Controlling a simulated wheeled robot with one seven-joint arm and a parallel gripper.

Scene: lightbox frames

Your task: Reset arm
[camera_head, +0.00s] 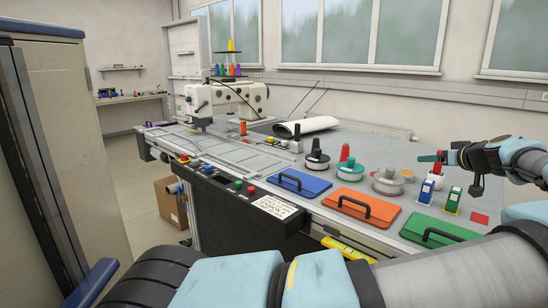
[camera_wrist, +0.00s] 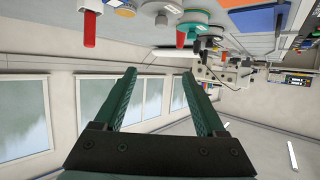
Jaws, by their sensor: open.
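My gripper (camera_head: 432,158) is at the right in the head view, held above the right end of the table. In the wrist view its two green fingers (camera_wrist: 160,92) stand well apart with nothing between them. My arm runs across the bottom and right of the head view, its forearm reaching in from the right edge. The gripper touches nothing that I can see.
The grey table (camera_head: 240,157) carries a sewing machine (camera_head: 228,97), blue (camera_head: 299,183), orange (camera_head: 361,205) and green (camera_head: 440,230) handled plates, round pots (camera_head: 388,181), and small blue (camera_head: 426,192) and green (camera_head: 453,200) blocks near my gripper. A cabinet (camera_head: 70,130) stands left.

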